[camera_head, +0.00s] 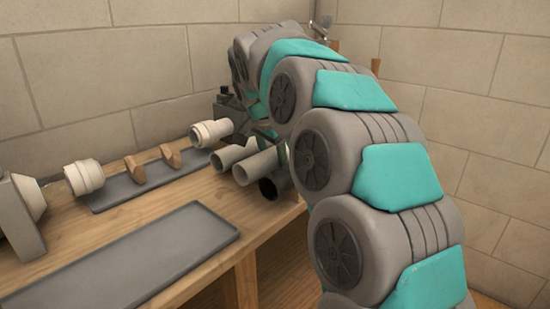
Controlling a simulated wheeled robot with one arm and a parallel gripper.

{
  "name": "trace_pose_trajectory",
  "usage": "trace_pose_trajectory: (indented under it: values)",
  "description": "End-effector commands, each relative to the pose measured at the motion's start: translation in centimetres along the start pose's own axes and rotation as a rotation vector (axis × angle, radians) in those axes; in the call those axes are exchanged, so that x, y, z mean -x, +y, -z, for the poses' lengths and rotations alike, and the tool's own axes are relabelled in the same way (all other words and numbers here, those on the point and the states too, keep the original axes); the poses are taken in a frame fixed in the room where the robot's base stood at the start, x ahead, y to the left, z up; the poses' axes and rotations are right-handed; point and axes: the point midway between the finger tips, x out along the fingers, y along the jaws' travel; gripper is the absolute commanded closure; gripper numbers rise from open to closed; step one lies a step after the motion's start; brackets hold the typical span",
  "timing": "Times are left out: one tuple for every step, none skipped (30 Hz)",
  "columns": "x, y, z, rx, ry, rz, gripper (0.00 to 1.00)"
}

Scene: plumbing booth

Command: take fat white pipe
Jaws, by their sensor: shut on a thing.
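Several pipes lie side by side at the far right end of the wooden bench, with their open ends facing me. Two are pale: the left pale pipe (229,158) and the middle pale pipe (256,167), which looks like the fat white pipe. A dark pipe (274,187) lies to their right. My gripper (266,138) reaches down from above at the rear of the middle pale pipe and appears shut on it. The fingertips are small and partly hidden by my arm, so the exact contact does not show.
A cream fitting (211,133) and another cream fitting (85,177) stand near a narrow grey tray (112,200) with two wooden pegs (172,156). An empty grey tray (135,262) lies in front. A grey fixture (25,215) stands at left. Block walls close the back and right.

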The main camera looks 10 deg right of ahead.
Motion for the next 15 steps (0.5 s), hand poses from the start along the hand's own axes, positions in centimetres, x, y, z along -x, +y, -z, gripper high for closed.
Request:
trace_pose_trajectory:
  values:
    - [0.0, 0.0, 0.0, 0.0, 0.0, 0.0, 0.51]
    - [0.0, 0.0, 0.0, 0.0, 0.0, 0.0, 0.54]
    - [0.0, 0.0, 0.0, 0.0, 0.0, 0.0, 0.58]
    - [0.0, -0.01, -0.01, 0.0, 0.0, 0.0, 0.62]
    - [0.0, 0.0, -0.01, 0.0, 0.0, 0.0, 0.65]
    - [0.0, 0.0, -0.01, 0.0, 0.0, 0.0, 0.7]
    - [0.0, 0.0, -0.01, 0.0, 0.0, 0.0, 0.73]
    - [0.01, -0.01, 0.0, 0.0, 0.0, 0.0, 0.77]
    - [0.01, -0.01, 0.0, 0.0, 0.0, 0.0, 0.81]
    - [0.01, -0.01, 0.0, 0.0, 0.0, 0.0, 0.84]
    - [0.0, 0.0, -0.01, 0.0, 0.0, 0.0, 0.88]
    - [0.01, -0.01, 0.0, 0.0, 0.0, 0.0, 0.92]
    - [0.01, -0.01, 0.0, 0.0, 0.0, 0.0, 0.95]
    - [0.01, -0.01, 0.0, 0.0, 0.0, 0.0, 0.95]
    - [0.01, 0.0, 0.0, 0.0, 0.0, 0.0, 0.95]
